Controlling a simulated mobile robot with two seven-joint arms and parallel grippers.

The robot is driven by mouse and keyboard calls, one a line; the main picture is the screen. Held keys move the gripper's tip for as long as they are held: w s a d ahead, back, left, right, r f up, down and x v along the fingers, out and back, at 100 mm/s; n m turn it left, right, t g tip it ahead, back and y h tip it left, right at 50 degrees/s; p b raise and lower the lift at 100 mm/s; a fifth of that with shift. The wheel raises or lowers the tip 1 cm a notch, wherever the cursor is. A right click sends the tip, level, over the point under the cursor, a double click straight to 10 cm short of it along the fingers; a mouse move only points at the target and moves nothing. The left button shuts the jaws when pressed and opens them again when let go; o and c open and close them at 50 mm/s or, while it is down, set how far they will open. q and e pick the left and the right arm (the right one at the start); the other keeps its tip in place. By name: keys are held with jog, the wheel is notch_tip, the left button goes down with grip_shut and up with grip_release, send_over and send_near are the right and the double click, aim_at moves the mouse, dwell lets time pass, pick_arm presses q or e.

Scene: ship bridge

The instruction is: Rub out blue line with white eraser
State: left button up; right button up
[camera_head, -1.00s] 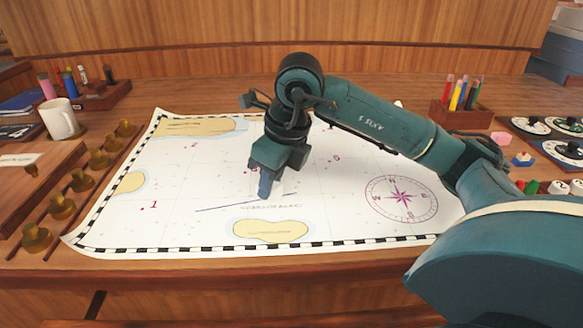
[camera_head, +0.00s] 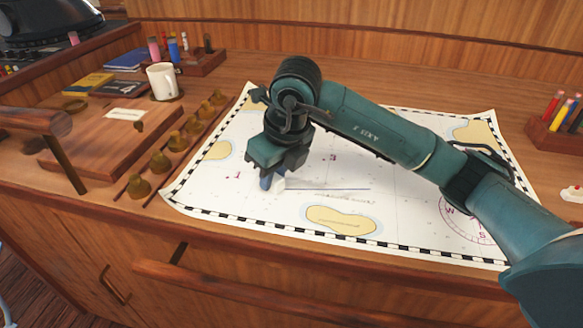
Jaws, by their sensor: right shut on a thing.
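The sea chart (camera_head: 400,215) lies spread on the wooden desk. A thin blue line (camera_head: 335,188) runs nearly level across its middle, with faint lettering under its right part. My right gripper (camera_head: 271,183) points down at the left end of the visible line. It is shut on the white eraser (camera_head: 280,184), of which only a small pale part shows beside the fingers, low at the chart. I cannot tell whether the eraser touches the paper. The fingers hide whatever lies under them. My left gripper is not in view.
Brass weights (camera_head: 160,162) stand in a row left of the chart. A white mug (camera_head: 163,81), a wooden board (camera_head: 105,140) and a pen tray (camera_head: 190,62) are farther left. A pencil holder (camera_head: 555,125) stands at the right. My arm crosses over the chart's right side.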

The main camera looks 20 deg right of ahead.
jog(key=b, duration=0.4)
send_near(357, 189)
jog(key=w+a+f, duration=0.2)
jog(key=a+f, duration=0.1)
jog(key=w+a+f, duration=0.1)
jog(key=f, duration=0.1)
jog(key=shift+w+a+f, duration=0.1)
jog(key=shift+a+f, duration=0.05)
jog(key=shift+f, duration=0.1)
jog(key=d, duration=0.1)
jog(key=s+d+b, duration=0.1)
jog(key=d, duration=0.1)
jog(key=s+d+b, duration=0.1)
jog(key=d, duration=0.1)
jog(key=shift+d, duration=0.1)
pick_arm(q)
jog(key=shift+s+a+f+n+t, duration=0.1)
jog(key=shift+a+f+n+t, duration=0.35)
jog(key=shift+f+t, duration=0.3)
pick_arm(e)
jog(key=shift+s+d+r, duration=0.15)
jog(key=shift+s+d, duration=0.05)
jog(key=shift+d, duration=0.05)
pick_arm(q)
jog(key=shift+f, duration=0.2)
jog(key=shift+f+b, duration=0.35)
jog(key=shift+b, duration=0.15)
pick_arm(e)
jog(key=shift+f, duration=0.45)
